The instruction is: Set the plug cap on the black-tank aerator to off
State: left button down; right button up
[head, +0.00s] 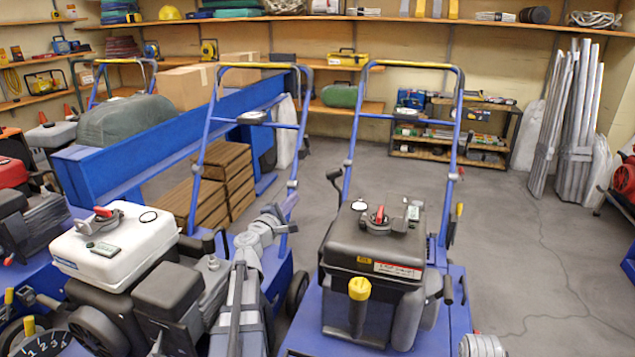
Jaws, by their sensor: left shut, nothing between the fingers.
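The black-tank aerator (345,258) stands right of centre on a blue frame with a tall blue handle. Its plug cap (378,219) sits on top of the black tank and has a red lever. Its setting is too small to read. A small gauge-like part (412,213) is right of the cap. My left gripper (288,206) is shut and empty, left of the black tank and apart from it. My left arm comes up from the bottom in front of the white-tank aerator's frame. My right gripper is out of view.
A white-tank aerator (115,245) with its own red-levered cap (101,219) stands at left. The black tank's tall blue handle (459,130) rises behind it. A yellow-topped part (359,289) stands at its front. The grey floor (520,250) at right is open.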

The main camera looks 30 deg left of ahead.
aim_at(334, 182)
pick_arm(q)
jog(key=w+d+r+p, duration=0.2)
jog(key=w, duration=0.9)
jog(key=shift+w+d, duration=0.15)
jog(key=shift+d, duration=0.05)
jog(key=shift+w+d+r+p, duration=0.2)
jog(key=shift+d+r+p, duration=0.25)
jog(key=shift+d, duration=0.2)
jog(key=shift+a+f, duration=0.1)
jog(key=shift+a, duration=0.05)
